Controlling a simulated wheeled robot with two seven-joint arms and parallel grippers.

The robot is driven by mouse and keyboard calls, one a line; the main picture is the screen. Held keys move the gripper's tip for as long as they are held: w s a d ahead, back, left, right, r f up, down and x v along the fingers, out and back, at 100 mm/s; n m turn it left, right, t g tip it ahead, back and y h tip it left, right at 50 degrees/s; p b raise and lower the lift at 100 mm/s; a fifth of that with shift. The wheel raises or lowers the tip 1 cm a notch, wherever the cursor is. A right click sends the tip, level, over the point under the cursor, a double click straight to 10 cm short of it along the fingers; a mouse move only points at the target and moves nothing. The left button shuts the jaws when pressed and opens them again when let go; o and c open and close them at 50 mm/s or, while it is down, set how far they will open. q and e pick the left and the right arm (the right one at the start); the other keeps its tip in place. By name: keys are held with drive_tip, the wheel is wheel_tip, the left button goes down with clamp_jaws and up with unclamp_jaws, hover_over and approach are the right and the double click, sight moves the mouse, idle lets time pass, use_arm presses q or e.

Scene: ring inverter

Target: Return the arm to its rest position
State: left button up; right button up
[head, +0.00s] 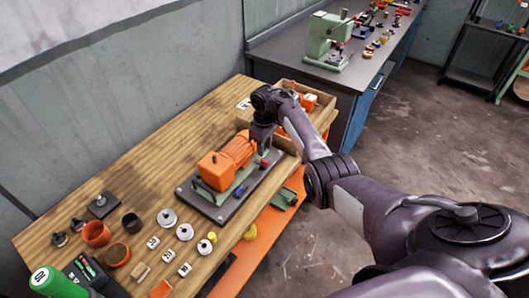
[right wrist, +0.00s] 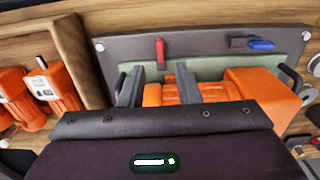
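My right arm reaches in from the right in the head view, bent over the wooden table. Its gripper (head: 262,138) points down at the right end of an orange motor (head: 215,168). The motor lies on a green and dark base plate (head: 212,207). In the right wrist view the two grey fingers (right wrist: 158,86) stand apart, with orange motor housing (right wrist: 262,92) showing between and to the right of them. I see no grip on it; whether a finger touches it is unclear. My left gripper is not in view.
A wooden tray (head: 243,116) with orange parts (right wrist: 50,86) stands close beside the gripper. A workbench (head: 330,74) with a green machine (head: 325,42) stands behind. Open floor (head: 415,130) lies right.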

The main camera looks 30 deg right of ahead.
drive_tip(key=shift+r, duration=0.8)
drive_tip(key=shift+f, duration=0.1)
